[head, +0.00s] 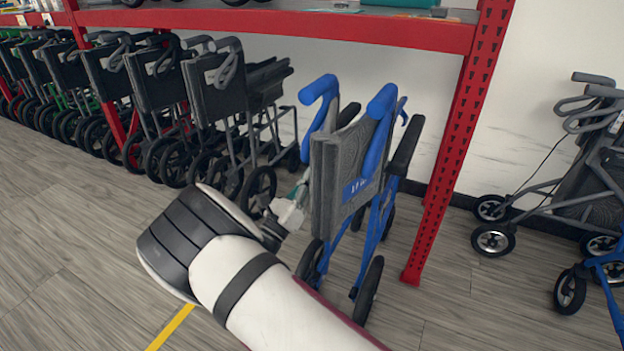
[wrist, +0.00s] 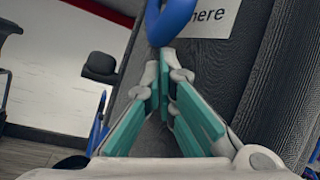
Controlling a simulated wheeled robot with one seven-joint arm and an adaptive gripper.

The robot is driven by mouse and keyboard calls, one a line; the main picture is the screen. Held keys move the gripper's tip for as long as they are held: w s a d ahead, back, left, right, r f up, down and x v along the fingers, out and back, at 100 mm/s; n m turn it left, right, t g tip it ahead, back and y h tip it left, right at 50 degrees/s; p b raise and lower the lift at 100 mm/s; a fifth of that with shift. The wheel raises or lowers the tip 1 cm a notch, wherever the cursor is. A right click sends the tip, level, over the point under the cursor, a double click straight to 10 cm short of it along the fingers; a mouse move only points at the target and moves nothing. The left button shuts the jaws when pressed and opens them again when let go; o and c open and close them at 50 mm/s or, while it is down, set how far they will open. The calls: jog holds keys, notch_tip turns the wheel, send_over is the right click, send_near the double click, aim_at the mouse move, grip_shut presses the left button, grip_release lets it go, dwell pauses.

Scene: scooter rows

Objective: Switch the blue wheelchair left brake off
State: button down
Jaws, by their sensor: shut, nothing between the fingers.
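The blue wheelchair (head: 377,150) stands under the shelf in the head view, with blue push handles, a blue frame and a dark grey back. My gripper (head: 300,192) is low at the left side of its back; the chair partly hides the fingertips. In the wrist view my gripper (wrist: 165,70) has its teal-padded fingers together, with nothing held. A rounded blue part (wrist: 170,22) of the chair is just beyond the fingertips; I cannot tell whether they touch. I cannot tell whether this part is the left brake or how the brake is set.
A red shelf post (head: 460,140) rises right of the wheelchair. A white label (wrist: 210,18) lies on grey fabric. The front-left floor is clear.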

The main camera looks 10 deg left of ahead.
jog(key=s+a+r+n+g+y+p, duration=0.1)
jog(key=s+r+g+p, duration=0.3)
jog(key=p, duration=1)
notch_tip(320, 180, up, 4)
jog(key=shift+s+a+f+y, duration=0.25)
jog(key=shift+s+a+y, duration=0.3)
jog(key=shift+s+y, duration=0.35)
jog(key=shift+f, duration=0.1)
